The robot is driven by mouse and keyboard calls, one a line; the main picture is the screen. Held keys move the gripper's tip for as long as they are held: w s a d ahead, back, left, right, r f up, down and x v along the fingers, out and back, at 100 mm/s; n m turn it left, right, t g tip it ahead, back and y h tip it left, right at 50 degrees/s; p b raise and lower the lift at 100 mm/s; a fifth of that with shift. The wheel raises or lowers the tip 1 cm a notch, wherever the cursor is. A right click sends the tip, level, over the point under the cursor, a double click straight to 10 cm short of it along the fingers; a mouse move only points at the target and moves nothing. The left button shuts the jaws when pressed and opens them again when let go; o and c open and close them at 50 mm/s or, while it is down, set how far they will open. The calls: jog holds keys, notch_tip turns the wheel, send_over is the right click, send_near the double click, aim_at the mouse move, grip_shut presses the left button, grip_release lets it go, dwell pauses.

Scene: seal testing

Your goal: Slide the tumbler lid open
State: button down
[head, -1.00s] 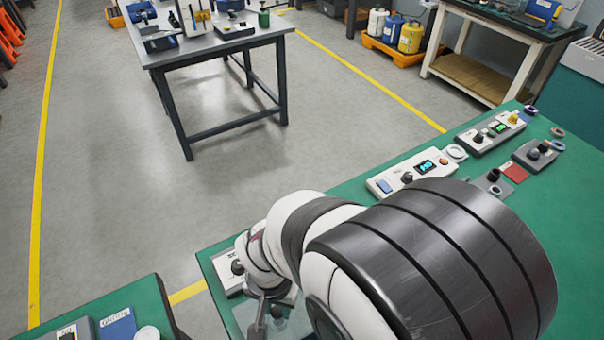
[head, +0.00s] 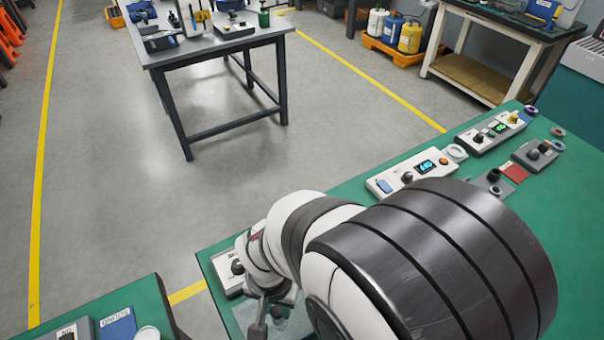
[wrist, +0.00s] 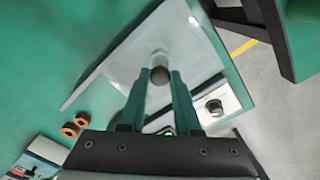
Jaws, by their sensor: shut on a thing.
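The tumbler lid is a clear panel with a round dark knob; in the wrist view the lid (wrist: 110,75) spreads under and beyond my fingers. The knob (wrist: 160,56) stands near its middle, between my fingertips. My gripper (wrist: 160,76) is shut on the knob, one finger on each side. In the head view my gripper (head: 260,318) is low at the bench's near left corner, and the lid (head: 297,324) shows only partly, the rest being hidden by my arm.
A white unit with a black knob (wrist: 214,106) lies beside the lid. Two copper-coloured rings (wrist: 76,124) lie on the green bench. Several control boxes (head: 415,172) stand along the bench's far edge.

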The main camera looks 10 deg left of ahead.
jog(key=shift+w, duration=0.1)
jog(key=w+d, duration=0.9)
jog(key=shift+w+d, duration=0.3)
jog(key=c, duration=0.6)
grip_release()
notch_tip(320, 180, up, 16)
